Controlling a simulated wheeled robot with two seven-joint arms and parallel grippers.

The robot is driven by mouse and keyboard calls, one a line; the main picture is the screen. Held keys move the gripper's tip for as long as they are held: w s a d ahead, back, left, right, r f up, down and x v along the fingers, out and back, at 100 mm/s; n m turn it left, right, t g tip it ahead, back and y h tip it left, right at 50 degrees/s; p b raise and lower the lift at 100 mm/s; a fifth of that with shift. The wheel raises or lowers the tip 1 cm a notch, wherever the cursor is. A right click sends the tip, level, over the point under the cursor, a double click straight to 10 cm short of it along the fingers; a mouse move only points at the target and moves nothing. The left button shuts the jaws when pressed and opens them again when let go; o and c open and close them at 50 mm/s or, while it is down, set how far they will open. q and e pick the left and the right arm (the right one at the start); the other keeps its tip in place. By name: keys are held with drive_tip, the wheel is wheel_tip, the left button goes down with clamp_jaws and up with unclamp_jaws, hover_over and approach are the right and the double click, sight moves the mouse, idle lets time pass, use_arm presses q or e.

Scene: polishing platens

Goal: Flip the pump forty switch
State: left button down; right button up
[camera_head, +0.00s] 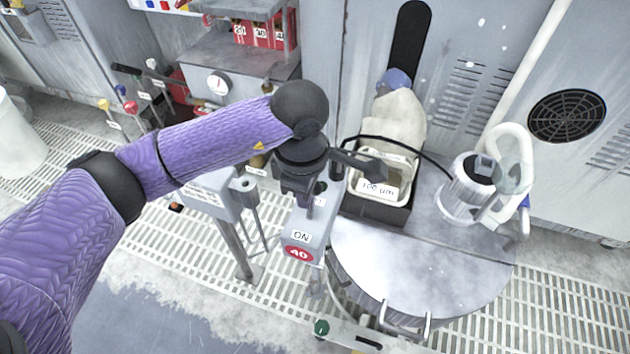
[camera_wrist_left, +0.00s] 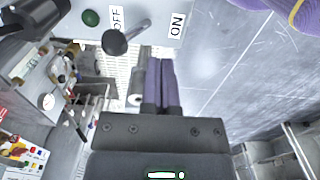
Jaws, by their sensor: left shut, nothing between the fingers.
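The grey pump box (camera_head: 310,230) bears a red 40 badge (camera_head: 298,254) and an ON label (camera_head: 302,237). In the left wrist view, the switch, a lever with a dark ball knob (camera_wrist_left: 114,42), stands on the box face between the OFF label (camera_wrist_left: 116,19) and the ON label (camera_wrist_left: 176,25). Its knob appears on the OFF side. A green round part (camera_wrist_left: 90,17) is beside OFF. My left gripper (camera_head: 309,206) is over the box, its purple fingers (camera_wrist_left: 161,68) shut and empty, just beside the lever in the wrist view. Contact cannot be told. My right gripper is out of view.
A round metal platen cover (camera_head: 420,270) is right of the box. A labelled tub (camera_head: 385,185) with a cloth and a white pitcher (camera_head: 510,160) stand behind it. Another grey box (camera_head: 212,195) on a post is to the left.

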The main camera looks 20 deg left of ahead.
use_arm(q)
drive_tip(key=shift+f, duration=0.4)
drive_tip(key=shift+f+b, duration=0.25)
drive_tip(key=shift+b, duration=0.15)
drive_tip(key=shift+f, duration=0.3)
drive_tip(key=shift+f+b, duration=0.65)
drive_tip(key=shift+f, duration=0.1)
idle(0.4)
drive_tip(key=shift+r+p, duration=0.4)
drive_tip(key=shift+r, duration=0.2)
wheel_tip(320, 180, up, 6)
drive_tip(key=p, duration=0.4)
drive_tip(key=shift+f, duration=0.1)
